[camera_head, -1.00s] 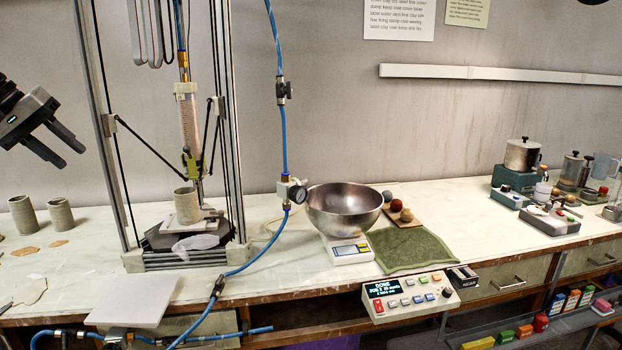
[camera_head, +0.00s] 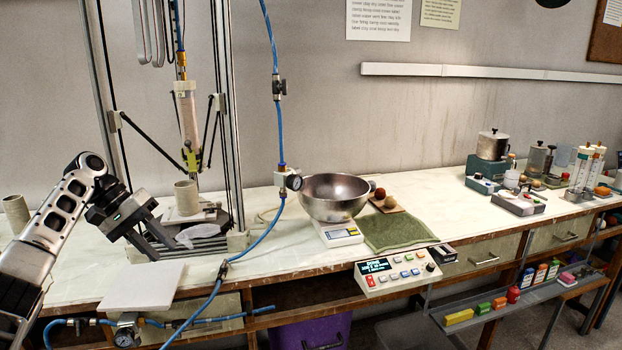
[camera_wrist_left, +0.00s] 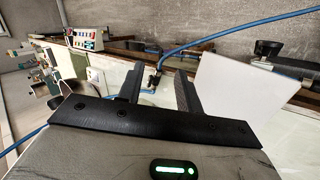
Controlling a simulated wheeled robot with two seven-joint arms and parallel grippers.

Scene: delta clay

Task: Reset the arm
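My left arm comes in from the left in the head view. Its gripper (camera_head: 160,246) is over the bench, in front of the clay printer's base and above and behind the white board (camera_head: 142,286). The fingers are apart with nothing between them. In the left wrist view the two dark fingers (camera_wrist_left: 157,84) are also apart and empty, with the white board (camera_wrist_left: 235,88) to their right. My right gripper is not in view.
The printer (camera_head: 190,130) holds a clay cup (camera_head: 186,194) on its plate. A blue hose (camera_head: 255,240) runs right of the gripper. A steel bowl (camera_head: 334,196) sits on a scale (camera_head: 338,234). A control box (camera_head: 396,271) is at the bench edge. Bench right of the towel (camera_head: 398,229) is clear.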

